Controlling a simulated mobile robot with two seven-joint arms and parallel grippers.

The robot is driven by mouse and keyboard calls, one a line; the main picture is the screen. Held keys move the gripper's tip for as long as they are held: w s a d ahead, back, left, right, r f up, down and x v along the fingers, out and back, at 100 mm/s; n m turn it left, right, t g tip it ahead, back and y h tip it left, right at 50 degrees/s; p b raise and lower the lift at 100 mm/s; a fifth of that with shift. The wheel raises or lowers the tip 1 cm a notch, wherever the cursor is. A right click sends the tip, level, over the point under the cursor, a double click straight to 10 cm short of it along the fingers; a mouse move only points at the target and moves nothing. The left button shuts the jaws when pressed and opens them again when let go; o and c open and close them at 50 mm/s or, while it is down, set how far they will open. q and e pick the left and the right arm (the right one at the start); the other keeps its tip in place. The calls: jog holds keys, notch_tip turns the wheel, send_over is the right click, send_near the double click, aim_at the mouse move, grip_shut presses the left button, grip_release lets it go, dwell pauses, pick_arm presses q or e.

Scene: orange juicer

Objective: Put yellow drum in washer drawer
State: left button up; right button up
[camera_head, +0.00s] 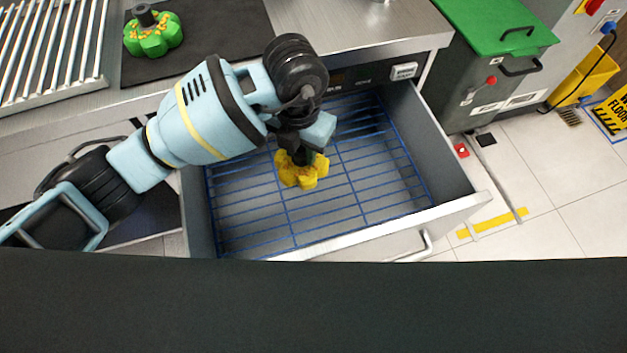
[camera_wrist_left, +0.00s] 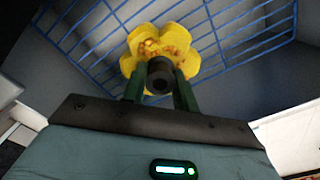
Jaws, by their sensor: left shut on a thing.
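The yellow drum (camera_head: 303,172) is a lobed, flower-shaped piece with a dark hub. In the head view it shows over the middle of the open washer drawer (camera_head: 464,200), which has a blue wire rack (camera_head: 350,205) inside. My left gripper (camera_head: 304,152) is shut on the drum's hub. In the left wrist view the two fingers (camera_wrist_left: 160,95) close on the dark hub, with the yellow lobes (camera_wrist_left: 160,45) beyond them and the blue rack behind. Whether the drum touches the rack cannot be told. My right gripper is not in view.
A green drum (camera_head: 153,36) sits on a black mat (camera_head: 215,22) on the counter. A metal rack (camera_head: 50,55) lies at the upper left. A green-lidded bin (camera_head: 495,60) stands right of the drawer. The drawer has free room around the drum.

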aim_at(302, 175)
pick_arm(q)
jog(key=shift+f+b, duration=0.4)
jog(key=shift+f, duration=4.55)
jog(key=shift+f, duration=0.15)
jog(key=o, duration=1)
jog(key=shift+o, duration=0.2)
notch_tip(302, 175, up, 12)
jog(key=shift+r+p, duration=0.2)
jog(key=shift+p, duration=0.35)
